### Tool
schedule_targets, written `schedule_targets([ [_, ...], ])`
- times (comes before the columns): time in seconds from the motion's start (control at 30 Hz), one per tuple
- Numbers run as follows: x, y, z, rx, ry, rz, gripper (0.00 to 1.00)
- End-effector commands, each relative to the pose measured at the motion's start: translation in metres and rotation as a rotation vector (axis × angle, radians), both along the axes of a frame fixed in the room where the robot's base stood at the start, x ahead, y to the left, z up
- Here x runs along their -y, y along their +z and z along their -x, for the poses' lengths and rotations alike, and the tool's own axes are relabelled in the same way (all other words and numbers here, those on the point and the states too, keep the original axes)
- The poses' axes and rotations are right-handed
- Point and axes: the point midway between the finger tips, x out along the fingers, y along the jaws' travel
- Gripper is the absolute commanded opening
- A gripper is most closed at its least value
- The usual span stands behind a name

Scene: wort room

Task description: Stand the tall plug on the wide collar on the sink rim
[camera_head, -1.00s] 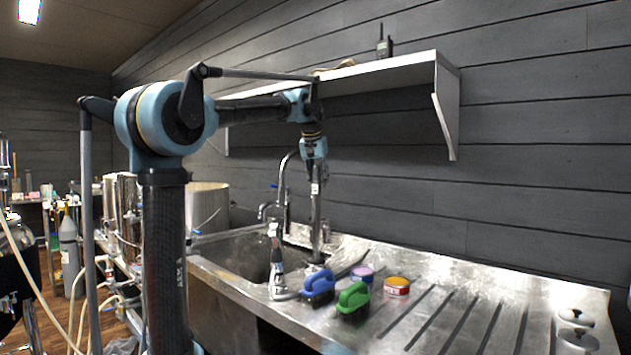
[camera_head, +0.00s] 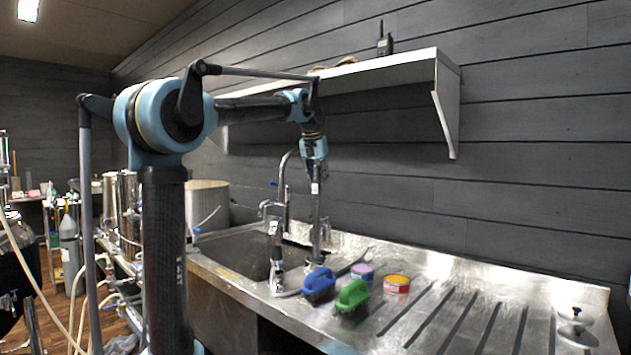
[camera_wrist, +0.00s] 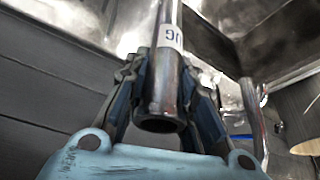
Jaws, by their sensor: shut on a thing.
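My gripper (camera_head: 314,168) is shut on the upper part of the tall plug (camera_head: 316,212), a slim grey metal tube with a white label. The plug hangs upright over the sink's right side, near the rim (camera_head: 345,246). In the wrist view, the fingers (camera_wrist: 163,88) close on both sides of the plug (camera_wrist: 160,105), whose near open end and partly readable label show. The plug's lower end in the head view is close to the rim behind the blue brush. I cannot make out the wide collar clearly there, nor tell whether the plug touches anything.
A blue brush (camera_head: 319,282), a green brush (camera_head: 352,296), a purple-lidded tin (camera_head: 362,271) and an orange-topped tin (camera_head: 397,284) crowd the rim. Taps (camera_head: 276,240) stand left of the plug. A shelf (camera_head: 390,72) overhangs behind. The ridged drainboard (camera_head: 480,295) is mostly clear.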

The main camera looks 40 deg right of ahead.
Motion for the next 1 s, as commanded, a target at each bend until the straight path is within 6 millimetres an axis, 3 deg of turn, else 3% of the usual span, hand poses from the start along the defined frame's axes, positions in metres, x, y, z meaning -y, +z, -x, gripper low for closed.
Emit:
schedule_targets([
  [1.0,0.0001,-0.01,0.0,0.0,0.0,0.0,0.0],
])
